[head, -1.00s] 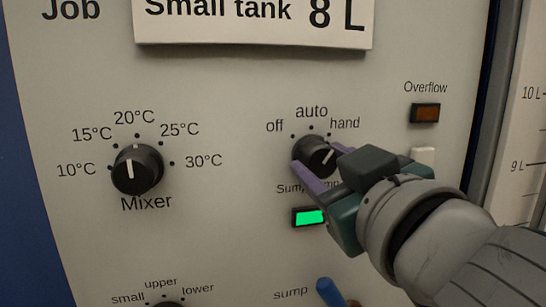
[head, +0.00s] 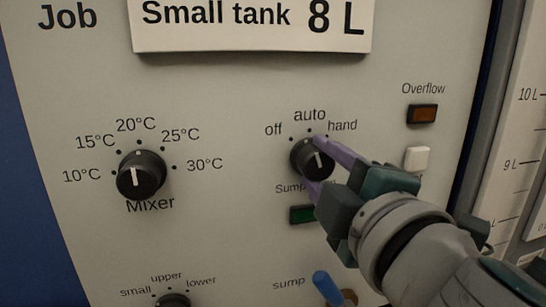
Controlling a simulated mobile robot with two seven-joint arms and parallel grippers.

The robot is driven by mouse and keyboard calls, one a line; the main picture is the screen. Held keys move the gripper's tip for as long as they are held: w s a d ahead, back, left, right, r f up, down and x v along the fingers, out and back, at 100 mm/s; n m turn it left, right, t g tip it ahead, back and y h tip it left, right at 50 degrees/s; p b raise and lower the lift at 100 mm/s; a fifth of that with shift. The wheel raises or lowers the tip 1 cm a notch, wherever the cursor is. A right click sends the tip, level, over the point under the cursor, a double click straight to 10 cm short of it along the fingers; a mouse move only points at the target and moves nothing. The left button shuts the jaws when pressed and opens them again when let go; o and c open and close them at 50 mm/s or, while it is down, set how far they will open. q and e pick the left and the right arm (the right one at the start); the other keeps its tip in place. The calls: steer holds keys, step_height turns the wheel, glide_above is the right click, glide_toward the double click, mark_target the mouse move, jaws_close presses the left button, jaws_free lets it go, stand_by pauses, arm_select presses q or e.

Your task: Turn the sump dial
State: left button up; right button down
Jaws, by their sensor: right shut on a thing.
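The sump dial (head: 308,158) is a round black knob on the grey panel in the head view, under the marks off, auto and hand. Its white line stands nearly upright, leaning slightly left, roughly toward auto. My right gripper (head: 318,166) comes in from the lower right. Its purple fingers are shut on the dial, one at the upper right and one below. The fingers hide part of the knob and of the label beneath it. The lamp (head: 302,215) below the dial is dark green and unlit. My left gripper is not in view.
The mixer dial (head: 141,176) is to the left. The overflow lamp (head: 422,113) and a white button (head: 417,158) are to the right. A small tank sign (head: 250,28) juts out above.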

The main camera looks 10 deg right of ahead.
steer(key=n+p, duration=0.1)
steer(key=n, duration=0.4)
stand_by(0.5)
steer(key=shift+c, duration=1.5)
jaws_free()
steer(key=shift+s, duration=0.1)
steer(key=s+b, duration=0.2)
steer(key=s, duration=0.7)
steer(key=shift+s+d, duration=0.15)
steer(key=shift+s, duration=0.25)
